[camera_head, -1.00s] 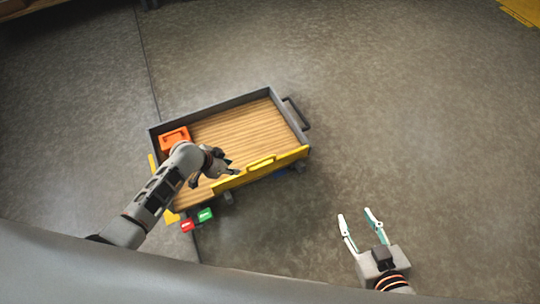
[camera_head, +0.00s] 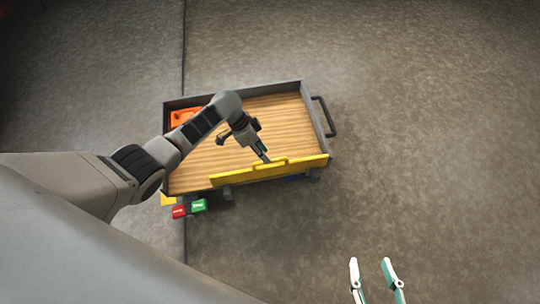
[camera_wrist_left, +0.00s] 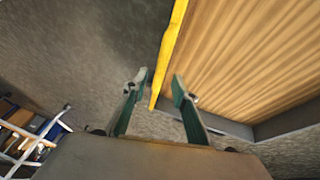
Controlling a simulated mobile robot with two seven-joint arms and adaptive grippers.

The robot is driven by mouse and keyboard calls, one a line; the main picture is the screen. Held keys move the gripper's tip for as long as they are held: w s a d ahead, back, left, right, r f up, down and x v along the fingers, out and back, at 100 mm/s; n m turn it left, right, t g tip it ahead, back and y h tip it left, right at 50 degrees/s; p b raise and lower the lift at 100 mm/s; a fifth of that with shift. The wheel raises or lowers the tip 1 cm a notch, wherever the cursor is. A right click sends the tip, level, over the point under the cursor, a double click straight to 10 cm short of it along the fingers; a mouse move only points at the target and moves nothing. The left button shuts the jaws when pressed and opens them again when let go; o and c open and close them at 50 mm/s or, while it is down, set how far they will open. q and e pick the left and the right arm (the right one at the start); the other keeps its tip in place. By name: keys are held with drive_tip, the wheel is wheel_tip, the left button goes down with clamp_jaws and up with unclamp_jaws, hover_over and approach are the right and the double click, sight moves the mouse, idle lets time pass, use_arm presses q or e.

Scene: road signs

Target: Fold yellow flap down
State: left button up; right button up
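The yellow flap (camera_head: 302,166) stands up along the near side of the cart (camera_head: 321,118), with a raised handle part near its middle. My left gripper (camera_head: 265,158) reaches over the cart bed and its tips are at the flap by that handle part. In the left wrist view the fingers (camera_wrist_left: 159,82) are apart, with an end of the yellow flap (camera_wrist_left: 168,50) showing between them; whether they touch it I cannot tell. My right gripper (camera_head: 373,264) is open and empty, low in the head view, away from the cart.
The floor to the right is clear.

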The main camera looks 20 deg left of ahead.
sight(270, 167)
use_arm(q)
drive_tip(key=x, duration=0.2)
drive_tip(key=b+x, duration=0.1)
drive_tip(key=shift+s+a+f, duration=0.15)
drive_tip(key=shift+s, duration=0.15)
drive_tip(key=shift+w+f, duration=0.15)
drive_tip(key=shift+w+d, duration=0.1)
drive_tip(key=shift+d, duration=0.15)
drive_tip(key=shift+w, duration=0.1)
use_arm(e)
drive_tip(key=shift+w+a+r+m, duration=0.3)
drive_tip(key=shift+w+a+r, duration=0.05)
drive_tip(key=shift+a+r, duration=0.2)
use_arm(q)
clamp_jaws()
